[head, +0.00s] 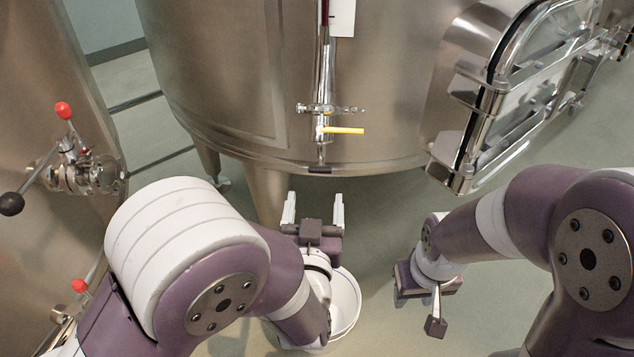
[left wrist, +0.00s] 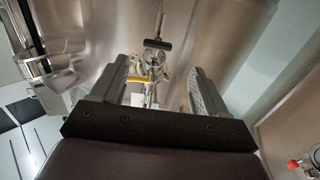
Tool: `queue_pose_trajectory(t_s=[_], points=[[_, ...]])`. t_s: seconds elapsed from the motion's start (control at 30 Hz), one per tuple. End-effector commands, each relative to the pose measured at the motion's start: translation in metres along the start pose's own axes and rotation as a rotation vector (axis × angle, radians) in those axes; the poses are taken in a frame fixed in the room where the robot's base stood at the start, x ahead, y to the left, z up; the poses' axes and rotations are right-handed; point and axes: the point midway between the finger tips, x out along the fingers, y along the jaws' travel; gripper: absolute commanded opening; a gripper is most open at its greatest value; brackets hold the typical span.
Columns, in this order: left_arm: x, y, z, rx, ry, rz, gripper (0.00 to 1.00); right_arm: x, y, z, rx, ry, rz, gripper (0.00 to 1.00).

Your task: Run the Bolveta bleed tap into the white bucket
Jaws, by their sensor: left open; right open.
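The bleed tap (head: 322,126) is a small steel fitting low on the front of the central steel vat (head: 220,80). Its yellow lever (head: 343,130) points sideways to the right, and a short spout with a dark end hangs below. The white bucket (head: 348,305) is on the floor, partly hidden by my left arm. My left gripper (head: 313,208) is open and empty, below the tap and apart from it. In the left wrist view the tap (left wrist: 153,62) shows between the fingers. My right gripper (head: 432,302) is open and empty, to the right of the bucket. I cannot read the vat's name.
A vat door (head: 525,95) with a steel frame juts out at the upper right. Another vat (head: 35,70) on the left carries valves with red knobs (head: 63,110). A vat leg (head: 268,195) stands behind my left gripper. Floor between my grippers is clear.

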Motion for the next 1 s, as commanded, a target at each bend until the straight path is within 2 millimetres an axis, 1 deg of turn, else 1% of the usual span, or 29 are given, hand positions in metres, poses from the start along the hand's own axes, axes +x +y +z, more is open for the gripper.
queue_pose_trajectory(t_s=[0.03,0.1,0.2,0.3,0.4,0.5,0.77,0.87,0.9,0.93,0.97,1.0], points=[[0.014,-0.002,0.001,0.000,0.000,-0.006,0.74,0.002,0.000,0.000,0.000,0.000,0.000,0.43],[0.032,-0.002,0.002,-0.001,-0.001,-0.005,0.74,0.004,0.000,0.001,0.000,-0.001,0.000,0.43],[0.054,-0.001,0.001,0.000,0.000,-0.003,0.74,0.006,0.000,0.001,0.000,-0.001,0.000,0.43],[0.071,-0.001,0.001,0.001,0.000,-0.002,0.74,0.008,0.000,0.001,0.000,-0.001,0.000,0.43],[0.083,-0.001,0.001,0.000,-0.002,-0.001,0.74,0.009,0.000,0.001,0.000,-0.001,0.000,0.43],[0.088,0.000,0.000,0.000,-0.001,0.001,0.74,0.009,0.000,0.001,0.000,-0.001,0.000,0.43],[0.090,0.000,0.000,0.001,-0.002,0.001,0.74,0.009,0.000,0.001,0.000,-0.001,0.000,0.43],[0.090,0.000,0.000,0.001,-0.002,0.001,0.45,0.009,0.000,0.001,0.000,-0.001,0.000,0.43],[0.090,0.000,0.000,0.001,-0.002,0.001,0.32,0.009,0.000,0.001,0.000,-0.001,0.000,0.43],[0.090,0.000,0.000,0.001,-0.002,0.001,0.22,0.009,0.000,0.001,0.000,-0.001,0.000,0.43],[0.090,0.000,0.000,0.001,-0.002,0.001,0.18,0.009,0.000,0.001,0.000,-0.001,0.000,0.43],[0.090,0.000,0.000,0.001,-0.002,0.001,0.18,0.009,0.000,0.001,0.000,-0.001,0.000,0.43]])
